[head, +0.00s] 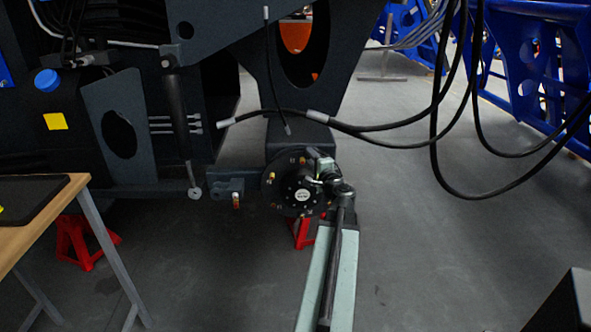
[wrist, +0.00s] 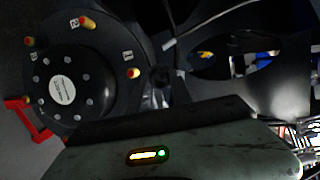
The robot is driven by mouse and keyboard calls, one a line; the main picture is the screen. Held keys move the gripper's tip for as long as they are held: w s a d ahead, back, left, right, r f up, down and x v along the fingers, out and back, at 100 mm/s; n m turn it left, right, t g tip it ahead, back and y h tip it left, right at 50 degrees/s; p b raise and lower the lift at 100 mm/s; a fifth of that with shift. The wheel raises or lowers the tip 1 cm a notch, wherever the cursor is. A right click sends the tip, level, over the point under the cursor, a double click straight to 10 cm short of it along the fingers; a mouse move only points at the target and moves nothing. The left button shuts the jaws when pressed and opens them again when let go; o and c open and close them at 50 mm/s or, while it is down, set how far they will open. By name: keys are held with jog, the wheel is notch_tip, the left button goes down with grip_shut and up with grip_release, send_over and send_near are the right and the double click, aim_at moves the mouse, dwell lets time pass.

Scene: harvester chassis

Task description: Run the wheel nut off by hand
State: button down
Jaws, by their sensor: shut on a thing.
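The round black wheel hub (head: 302,196) faces me at the centre of the head view, with a pale disc at its middle. In the wrist view the hub (wrist: 66,92) fills the upper left, with yellow-and-red tipped studs and number labels around its flange. My gripper (head: 325,172) is at the upper right of the hub flange, against its rim. In the wrist view my gripper (wrist: 159,92) is a dark, blurred shape beside the stud near label 1 (wrist: 133,73). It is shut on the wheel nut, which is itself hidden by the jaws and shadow.
Black hoses (head: 380,133) hang across the upper right of the hub. A wooden-topped table (head: 75,188) stands at the left. Red stands are on the floor at left (head: 82,243) and behind the hub (head: 301,235).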

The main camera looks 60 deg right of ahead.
jog(key=shift+w, duration=0.15)
jog(key=w+a+n+g+y+p, duration=0.5)
jog(key=a+n+y+p, duration=0.55)
jog(key=p, duration=0.55)
jog(key=s+a+r+n+g+p, duration=0.2)
jog(key=s+r+n+g+p, duration=0.1)
jog(key=s+g+p, duration=0.6)
jog(key=shift+s+a+r+n+p, duration=0.25)
jog(key=shift+s+n+p, duration=0.3)
jog(key=shift+s+p, duration=0.65)
